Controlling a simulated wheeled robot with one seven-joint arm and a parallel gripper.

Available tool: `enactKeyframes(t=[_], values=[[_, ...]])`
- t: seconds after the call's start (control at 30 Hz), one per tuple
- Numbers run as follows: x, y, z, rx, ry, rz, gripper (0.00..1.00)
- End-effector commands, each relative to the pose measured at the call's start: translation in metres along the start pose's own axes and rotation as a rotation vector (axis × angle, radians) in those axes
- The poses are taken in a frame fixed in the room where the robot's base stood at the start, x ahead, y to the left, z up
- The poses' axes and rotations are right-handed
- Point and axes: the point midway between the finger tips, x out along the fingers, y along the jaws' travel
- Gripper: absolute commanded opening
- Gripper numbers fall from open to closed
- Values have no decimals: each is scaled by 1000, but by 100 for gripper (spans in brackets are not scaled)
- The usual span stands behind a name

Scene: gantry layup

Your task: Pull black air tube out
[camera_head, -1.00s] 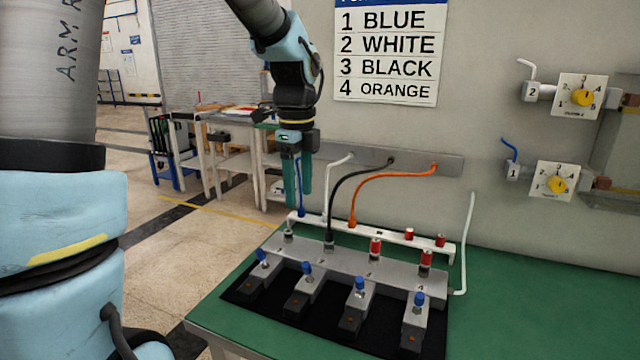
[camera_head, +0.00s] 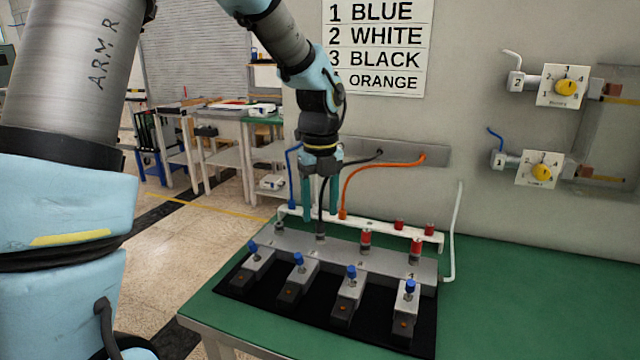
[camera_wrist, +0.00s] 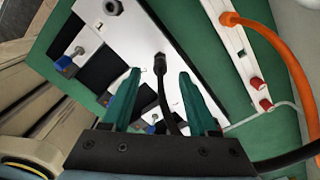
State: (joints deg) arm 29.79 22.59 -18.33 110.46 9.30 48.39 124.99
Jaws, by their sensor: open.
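In the wrist view the black tube (camera_wrist: 165,100) ends in a dark fitting (camera_wrist: 159,62). My gripper (camera_head: 320,212) points down above the block, with its teal fingers on either side of the black tube. In the wrist view my gripper (camera_wrist: 159,72) is open, and the tube stands between the fingers, with gaps to both. Part of the tube's upper run is hidden behind my gripper.
The blue tube (camera_head: 290,180) is left of my gripper, and the orange tube (camera_head: 375,167) is close on its right. A white rail (camera_head: 375,224) with red caps lies behind the block. Blue-topped valves (camera_head: 351,272) stand in front. The green table (camera_head: 520,300) is clear at right.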

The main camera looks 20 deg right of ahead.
Motion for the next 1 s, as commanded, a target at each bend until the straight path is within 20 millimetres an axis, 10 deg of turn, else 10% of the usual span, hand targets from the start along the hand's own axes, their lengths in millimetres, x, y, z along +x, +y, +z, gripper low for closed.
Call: enactKeyframes(t=[0.53,1.0], values=[[22,0,0,0,-1,0,60],[21,0,0,0,0,0,7]])
